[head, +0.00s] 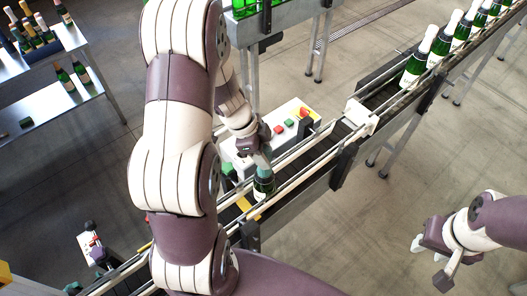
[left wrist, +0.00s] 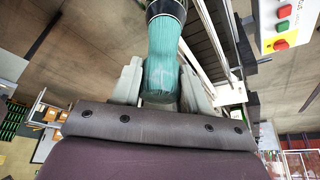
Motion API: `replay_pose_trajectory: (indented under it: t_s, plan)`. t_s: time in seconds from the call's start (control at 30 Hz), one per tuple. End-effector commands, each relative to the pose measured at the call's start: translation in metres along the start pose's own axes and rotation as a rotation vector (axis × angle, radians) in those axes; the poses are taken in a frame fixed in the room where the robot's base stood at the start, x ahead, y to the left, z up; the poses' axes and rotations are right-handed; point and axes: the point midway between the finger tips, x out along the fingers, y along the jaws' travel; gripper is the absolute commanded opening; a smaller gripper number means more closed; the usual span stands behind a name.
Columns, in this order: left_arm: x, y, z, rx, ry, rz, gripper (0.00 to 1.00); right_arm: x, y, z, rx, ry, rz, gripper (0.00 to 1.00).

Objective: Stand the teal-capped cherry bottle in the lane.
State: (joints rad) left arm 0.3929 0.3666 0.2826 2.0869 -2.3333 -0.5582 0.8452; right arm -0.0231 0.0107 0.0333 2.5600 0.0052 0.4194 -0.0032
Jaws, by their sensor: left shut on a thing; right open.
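The teal-capped bottle (head: 263,188) is dark with a pale label and looks roughly upright between the rails of the conveyor lane (head: 300,165). I cannot tell whether its base touches the belt. My left gripper (head: 262,155) is shut on its teal cap from above. In the left wrist view the teal cap (left wrist: 164,55) sits between the two grey fingers of my left gripper (left wrist: 160,88), with the dark bottle neck beyond. My right gripper (head: 436,262) is open and empty, well off to the right over the floor.
A white block (head: 361,116) stands across the lane up the line, with several white-capped bottles (head: 420,60) behind it. A control box with coloured buttons (head: 292,112) stands beside the lane. A metal rack (head: 62,100) with bottles is at left. The floor at lower right is clear.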

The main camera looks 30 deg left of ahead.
Motion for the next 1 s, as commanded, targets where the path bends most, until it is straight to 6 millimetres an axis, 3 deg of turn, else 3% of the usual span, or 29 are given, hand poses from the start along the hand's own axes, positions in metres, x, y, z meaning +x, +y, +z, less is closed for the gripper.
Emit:
replay_pose_trajectory:
  t_s: [0.37, 0.4, 0.47, 0.5, 0.8, 1.0]
  plan:
    - [0.005, -0.001, 0.002, 0.000, 0.001, -0.002, 0.00, 0.001, 0.000, 0.000, 0.000, 0.000, 0.000, 0.43]
    - [0.005, -0.001, 0.002, 0.000, 0.001, -0.002, 0.50, 0.001, 0.000, 0.000, 0.000, 0.000, 0.000, 0.43]
    - [0.005, -0.001, 0.002, 0.000, 0.001, -0.002, 0.70, 0.001, 0.000, 0.000, 0.000, 0.000, 0.000, 0.43]
    - [0.005, -0.001, 0.002, 0.000, 0.001, -0.002, 0.73, 0.001, 0.000, 0.000, 0.000, 0.000, 0.000, 0.43]
    - [0.002, 0.000, 0.002, 0.000, 0.000, 0.000, 0.73, 0.000, 0.000, 0.000, 0.000, 0.000, 0.000, 0.43]
    - [-0.042, -0.001, 0.002, 0.000, 0.001, -0.007, 0.73, -0.004, 0.000, -0.001, 0.000, 0.000, 0.000, 0.43]
